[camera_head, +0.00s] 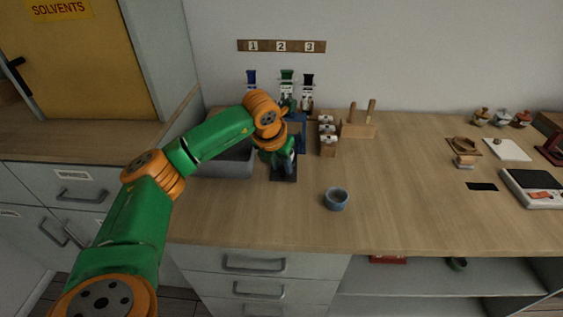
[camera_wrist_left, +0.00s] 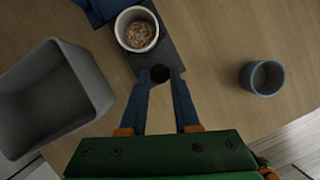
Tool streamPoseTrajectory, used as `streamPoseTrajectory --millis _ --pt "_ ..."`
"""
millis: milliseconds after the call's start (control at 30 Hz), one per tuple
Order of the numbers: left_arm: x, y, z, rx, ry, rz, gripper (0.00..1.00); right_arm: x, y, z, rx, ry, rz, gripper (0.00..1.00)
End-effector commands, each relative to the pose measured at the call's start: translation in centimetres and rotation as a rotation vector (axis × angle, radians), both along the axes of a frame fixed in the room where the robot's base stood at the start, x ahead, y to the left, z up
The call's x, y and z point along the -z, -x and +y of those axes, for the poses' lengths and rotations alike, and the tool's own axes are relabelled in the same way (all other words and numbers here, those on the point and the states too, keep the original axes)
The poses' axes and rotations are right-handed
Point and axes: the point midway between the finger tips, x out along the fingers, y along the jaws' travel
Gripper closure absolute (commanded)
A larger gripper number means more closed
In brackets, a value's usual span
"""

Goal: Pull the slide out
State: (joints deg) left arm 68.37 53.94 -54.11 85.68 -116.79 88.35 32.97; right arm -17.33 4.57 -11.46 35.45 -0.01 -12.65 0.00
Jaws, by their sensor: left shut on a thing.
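The slide is a flat dark plate (camera_wrist_left: 174,58) with a round dark knob (camera_wrist_left: 160,73) at its near end. A white cup (camera_wrist_left: 122,24) holding brown-gold grains stands on the plate. In the head view, the slide (camera_head: 284,174) lies on the bench in front of a blue device (camera_head: 299,131), partly hidden by my gripper. A blue part of the device (camera_wrist_left: 94,10) shows at the top left of the wrist view. My left gripper (camera_wrist_left: 161,76) is shut on the knob, one finger on each side; it also shows in the head view (camera_head: 285,156). My right gripper is not in view.
A grey bin (camera_head: 228,164) stands left of the slide. A small blue-grey cup (camera_head: 336,200) stands to its right, nearer the front edge. A wooden block with several jars (camera_head: 328,139) and a pegged rack (camera_head: 358,129) stand behind. The bench front is clear.

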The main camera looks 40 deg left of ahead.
Motion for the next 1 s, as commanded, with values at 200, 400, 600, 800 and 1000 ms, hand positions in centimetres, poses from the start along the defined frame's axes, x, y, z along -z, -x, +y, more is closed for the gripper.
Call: streamPoseTrajectory --millis 200,400,600,800,1000 --pt "-0.5 -0.2 0.1 -0.001 0.001 -0.013 1.00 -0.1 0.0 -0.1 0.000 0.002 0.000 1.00" --pt "-0.4 -0.2 0.0 0.000 0.000 -0.011 0.40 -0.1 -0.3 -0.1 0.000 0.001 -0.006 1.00" --pt "-0.4 -0.2 0.0 -0.001 0.000 -0.010 0.40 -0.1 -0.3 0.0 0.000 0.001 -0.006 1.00" --pt "-2.1 0.5 -0.1 0.002 -0.001 -0.014 0.40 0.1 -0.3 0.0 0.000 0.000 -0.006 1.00" --pt "-5.9 2.1 -0.4 0.000 0.000 -0.014 0.40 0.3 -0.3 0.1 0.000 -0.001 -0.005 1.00"
